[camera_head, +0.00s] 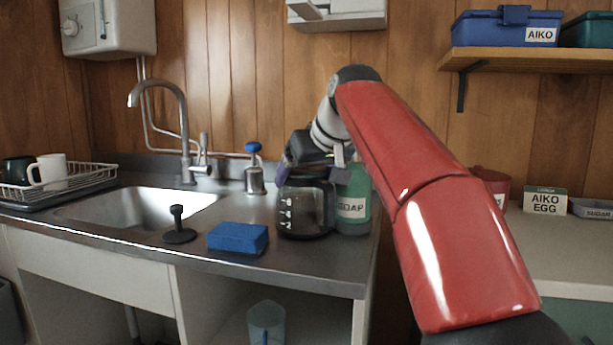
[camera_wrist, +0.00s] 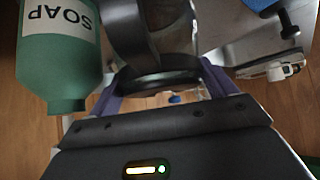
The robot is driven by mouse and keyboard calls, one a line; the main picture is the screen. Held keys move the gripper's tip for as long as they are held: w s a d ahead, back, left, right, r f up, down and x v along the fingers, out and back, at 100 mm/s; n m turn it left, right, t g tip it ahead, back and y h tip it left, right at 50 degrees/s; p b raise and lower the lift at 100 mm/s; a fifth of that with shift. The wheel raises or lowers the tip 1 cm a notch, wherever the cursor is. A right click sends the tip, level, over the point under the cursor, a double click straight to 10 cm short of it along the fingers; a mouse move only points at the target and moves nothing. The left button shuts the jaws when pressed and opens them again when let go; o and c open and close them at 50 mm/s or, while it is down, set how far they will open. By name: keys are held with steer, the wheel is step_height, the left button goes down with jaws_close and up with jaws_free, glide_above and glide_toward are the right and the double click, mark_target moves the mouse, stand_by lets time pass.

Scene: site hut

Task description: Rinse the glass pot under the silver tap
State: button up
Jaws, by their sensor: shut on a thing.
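The glass pot (camera_head: 305,210) has clear walls, white marks and a dark top. It is upright on the steel counter at the right end, as far as I can tell. My gripper (camera_head: 309,171) is at the pot's top, shut on it, with purple fingers at either side of the dark band in the wrist view (camera_wrist: 163,84). The pot's body (camera_wrist: 150,30) fills the top middle there. The silver tap (camera_head: 183,122) arches over the sink basin (camera_head: 140,207), left of the pot. No water stream shows.
A green soap bottle (camera_head: 354,200) stands close behind the pot at right. A blue sponge (camera_head: 238,238), black plug (camera_head: 179,230) and blue-topped dispenser (camera_head: 254,172) stand between pot and sink. A dish rack (camera_head: 95,180) with mugs is far left.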

steer(key=o, duration=1.6)
steer(key=shift+f, duration=0.1)
steer(key=shift+s+d+r, duration=0.1)
steer(key=shift+s+r, duration=0.05)
steer(key=shift+r, duration=0.2)
steer(key=p+v, duration=0.2)
steer(key=v, duration=0.9)
steer(key=shift+s+r, duration=0.15)
steer(key=shift+d, duration=0.1)
